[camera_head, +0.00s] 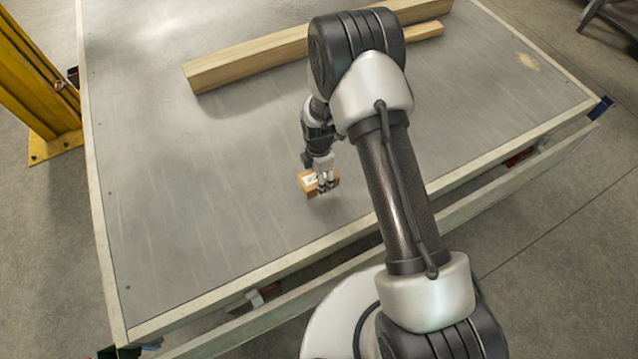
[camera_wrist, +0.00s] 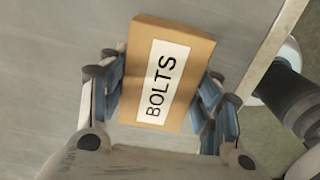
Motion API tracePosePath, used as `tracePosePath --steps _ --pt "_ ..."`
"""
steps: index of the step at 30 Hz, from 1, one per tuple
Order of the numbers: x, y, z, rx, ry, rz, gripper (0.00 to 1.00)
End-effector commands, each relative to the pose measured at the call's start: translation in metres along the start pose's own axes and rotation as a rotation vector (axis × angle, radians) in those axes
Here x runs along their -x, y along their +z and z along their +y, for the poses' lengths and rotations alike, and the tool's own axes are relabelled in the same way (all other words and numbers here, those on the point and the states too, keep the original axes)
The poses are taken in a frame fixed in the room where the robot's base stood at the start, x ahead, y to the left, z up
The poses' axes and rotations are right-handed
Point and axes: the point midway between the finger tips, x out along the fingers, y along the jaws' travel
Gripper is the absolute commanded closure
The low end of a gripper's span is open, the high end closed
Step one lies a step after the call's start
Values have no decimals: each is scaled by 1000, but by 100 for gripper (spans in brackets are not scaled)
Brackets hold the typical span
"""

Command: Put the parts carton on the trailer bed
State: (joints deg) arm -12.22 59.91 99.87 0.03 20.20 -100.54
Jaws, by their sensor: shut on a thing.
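The parts carton (camera_head: 307,184) is a small brown box with a white label. In the wrist view the carton (camera_wrist: 185,38) shows the word BOLTS on its label. My gripper (camera_head: 325,182) is shut on the carton, with blue-padded fingers on both of its sides in the wrist view (camera_wrist: 163,100). The trailer bed (camera_head: 200,220) is a large grey metal sheet with a pale rim. The carton is over the bed near its front edge; I cannot tell whether it touches the surface.
Wooden beams (camera_head: 250,60) lie across the back of the bed. A yellow post (camera_head: 40,85) stands on the floor at the left. The left and front parts of the bed are clear. My arm hides part of the bed's right side.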

Motion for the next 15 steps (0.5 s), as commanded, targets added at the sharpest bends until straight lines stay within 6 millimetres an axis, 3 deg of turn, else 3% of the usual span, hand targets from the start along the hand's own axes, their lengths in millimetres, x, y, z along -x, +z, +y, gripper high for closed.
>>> tracePosePath --steps 9,15 --pt "-41 0 0 0 0 0 75" --pt "-41 0 1 0 2 0 75"
